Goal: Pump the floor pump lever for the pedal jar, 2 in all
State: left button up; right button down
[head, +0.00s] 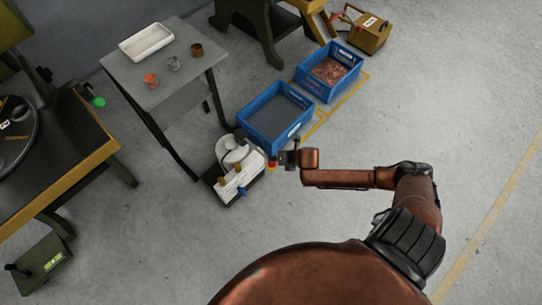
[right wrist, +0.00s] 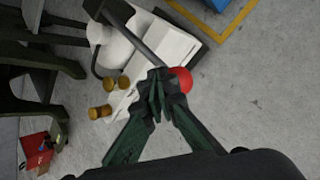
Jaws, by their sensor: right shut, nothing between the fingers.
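A white floor unit (head: 236,168) with rounded white parts and brown knobs stands on a dark base beside the blue crates; it looks like the pump with its jar. A red ball knob (head: 272,165) shows at its right side. In the right wrist view the red knob (right wrist: 182,79) sits at the end of a dark lever bar (right wrist: 140,38). My right gripper (head: 289,158) is shut and empty close to the knob. In the right wrist view its closed fingertips (right wrist: 160,84) overlap the knob's left edge; I cannot tell if they touch. My left gripper is out of view.
Two blue crates, one near (head: 277,115) and one farther (head: 328,72) with copper pieces, stand by yellow floor lines. A grey table (head: 165,75) holds a white tray and small cups. A green lever box (head: 43,265) is lower left. Floor to the right is clear.

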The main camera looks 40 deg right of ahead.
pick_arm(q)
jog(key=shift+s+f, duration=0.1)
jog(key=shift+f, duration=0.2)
pick_arm(e)
jog(key=shift+s+f, duration=0.25)
jog(key=shift+f, duration=0.6)
jog(key=shift+r, duration=0.1)
dwell(0.5)
jog(key=shift+w+r+p, duration=0.15)
jog(key=shift+r+p, duration=0.35)
jog(key=shift+r, duration=0.3)
jog(key=shift+w+r+p, duration=0.15)
jog(key=shift+r+p, duration=0.35)
jog(key=shift+r, duration=0.25)
pick_arm(q)
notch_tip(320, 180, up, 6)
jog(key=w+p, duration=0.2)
jog(key=p, duration=0.1)
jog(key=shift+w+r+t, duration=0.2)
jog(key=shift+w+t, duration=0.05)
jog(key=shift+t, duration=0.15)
pick_arm(e)
jog(key=shift+w+r, duration=0.2)
jog(key=shift+r, duration=0.85)
jog(key=shift+w+r, duration=0.15)
jog(key=shift+r, duration=0.85)
